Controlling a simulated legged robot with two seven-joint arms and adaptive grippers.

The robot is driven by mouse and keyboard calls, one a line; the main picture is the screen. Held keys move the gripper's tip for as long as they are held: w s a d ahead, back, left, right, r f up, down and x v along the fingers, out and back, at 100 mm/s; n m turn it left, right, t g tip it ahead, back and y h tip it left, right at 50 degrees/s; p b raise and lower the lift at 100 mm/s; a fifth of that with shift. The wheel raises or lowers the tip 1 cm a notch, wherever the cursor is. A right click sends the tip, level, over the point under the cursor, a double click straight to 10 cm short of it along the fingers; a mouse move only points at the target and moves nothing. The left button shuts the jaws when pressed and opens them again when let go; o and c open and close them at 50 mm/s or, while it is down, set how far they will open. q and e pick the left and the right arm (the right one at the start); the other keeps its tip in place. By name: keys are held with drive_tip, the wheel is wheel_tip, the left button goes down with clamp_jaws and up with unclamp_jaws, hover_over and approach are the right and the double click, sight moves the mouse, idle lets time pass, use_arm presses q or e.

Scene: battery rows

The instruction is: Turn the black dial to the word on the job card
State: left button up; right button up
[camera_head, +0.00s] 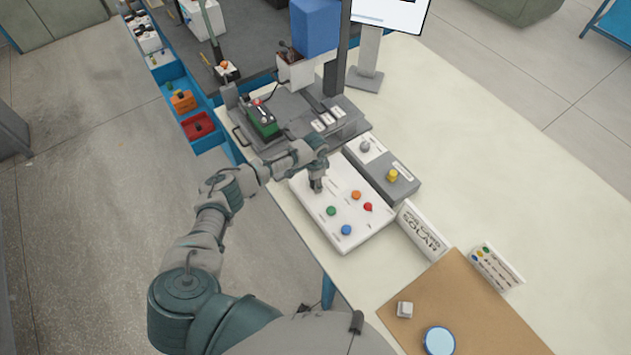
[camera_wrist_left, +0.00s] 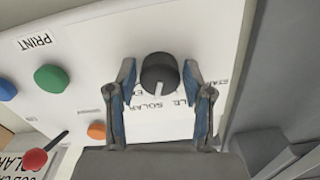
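The black dial (camera_wrist_left: 159,72) sits on a white panel (camera_head: 341,206); its white pointer mark faces the printed word SOLAR in the left wrist view. Other printed words around it are partly hidden. My left gripper (camera_head: 317,186) is over the panel's far left part and hides the dial in the head view. In the left wrist view its fingers (camera_wrist_left: 161,82) are open, one on each side of the dial, with a small gap at each side. The job card (camera_head: 424,231) stands right of the panel and reads SOLAR in large letters. My right gripper is not in view.
The panel also has green (camera_head: 331,211), blue (camera_head: 346,230) and orange (camera_head: 356,195) buttons and a red-topped lever (camera_head: 368,207). A grey box with a yellow knob (camera_head: 392,175) adjoins it. A brown board (camera_head: 465,310) lies at front right. The table's right side is clear.

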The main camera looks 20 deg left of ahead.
use_arm(q)
drive_tip(key=shift+o, duration=0.3)
drive_tip(key=shift+w+r, duration=0.1)
drive_tip(key=shift+r, duration=0.3)
wheel_tip(320, 180, up, 11)
drive_tip(key=shift+a, duration=0.1)
idle(0.4)
